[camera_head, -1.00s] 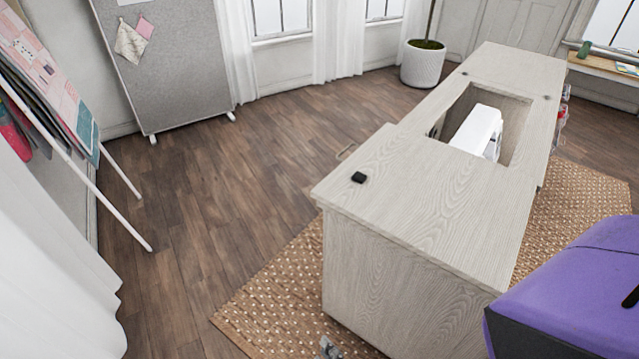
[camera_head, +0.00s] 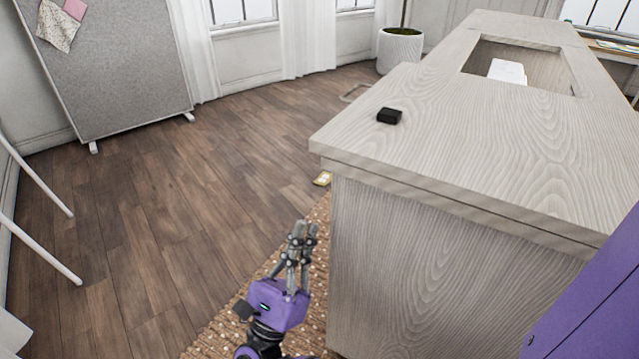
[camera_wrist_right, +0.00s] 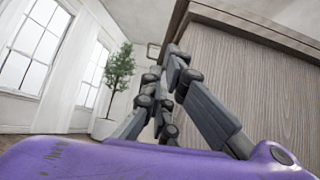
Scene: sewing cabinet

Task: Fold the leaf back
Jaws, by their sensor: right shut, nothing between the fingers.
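The pale wood sewing cabinet (camera_head: 440,270) fills the right of the head view. Its top (camera_head: 470,150) lies flat, and its near edge shows two stacked layers; I cannot tell for sure which part is the leaf. A small black block (camera_head: 389,116) sits on the top near its left edge. My right gripper (camera_head: 304,228) is shut and empty. It points up beside the cabinet's near left corner, below the top and apart from it. In the right wrist view the gripper's fingers (camera_wrist_right: 172,75) are in front of the cabinet's side panel (camera_wrist_right: 245,80). My left gripper is out of view.
A white sewing machine (camera_head: 507,71) sits in the cabinet's opening. A woven rug (camera_head: 225,335) lies beneath, with bare wood floor (camera_head: 190,190) to the left. A grey board (camera_head: 115,65) and a white planter (camera_head: 400,50) stand farther back.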

